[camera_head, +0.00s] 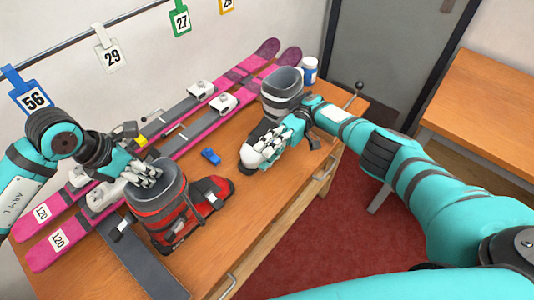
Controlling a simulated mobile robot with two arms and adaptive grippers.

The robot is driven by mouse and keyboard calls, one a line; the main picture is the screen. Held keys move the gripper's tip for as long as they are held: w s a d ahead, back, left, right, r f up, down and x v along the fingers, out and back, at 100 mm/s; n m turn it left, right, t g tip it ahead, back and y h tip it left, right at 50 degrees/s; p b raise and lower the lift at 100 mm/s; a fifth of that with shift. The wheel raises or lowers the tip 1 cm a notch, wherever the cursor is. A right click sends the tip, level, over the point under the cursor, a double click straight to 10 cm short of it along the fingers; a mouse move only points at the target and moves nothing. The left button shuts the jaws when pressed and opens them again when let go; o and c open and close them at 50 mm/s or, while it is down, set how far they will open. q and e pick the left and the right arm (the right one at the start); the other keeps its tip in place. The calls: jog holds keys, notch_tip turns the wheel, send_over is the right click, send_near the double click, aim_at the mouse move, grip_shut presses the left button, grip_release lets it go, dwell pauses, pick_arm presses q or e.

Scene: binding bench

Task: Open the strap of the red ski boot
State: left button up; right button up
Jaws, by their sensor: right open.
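The red ski boot (180,228) stands upright on the wooden bench at the front left, its toe pointing right. A dark strap (212,198) with a light buckle crosses its front; I cannot tell whether it is fastened. My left gripper (150,178) is at the rear top of the red boot's grey cuff, with its fingers close to or touching the rim. Whether it is open or shut is unclear. My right gripper (262,155) is open over a second boot, white and grey (283,82), further back on the bench, and hides part of it.
Pink skis (255,62) lie along the back of the bench (225,240). A small blue object (210,156) lies between the boots. A white jar with a blue band (309,70) stands behind the white boot. Number tags hang on the wall rail.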

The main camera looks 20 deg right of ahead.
pick_arm(q)
jog(key=o, duration=0.3)
jog(key=shift+r, duration=0.15)
jog(key=v, duration=1.1)
jog(key=shift+s+a+r, duration=0.15)
jog(key=shift+r, duration=0.2)
jog(key=shift+f, duration=0.1)
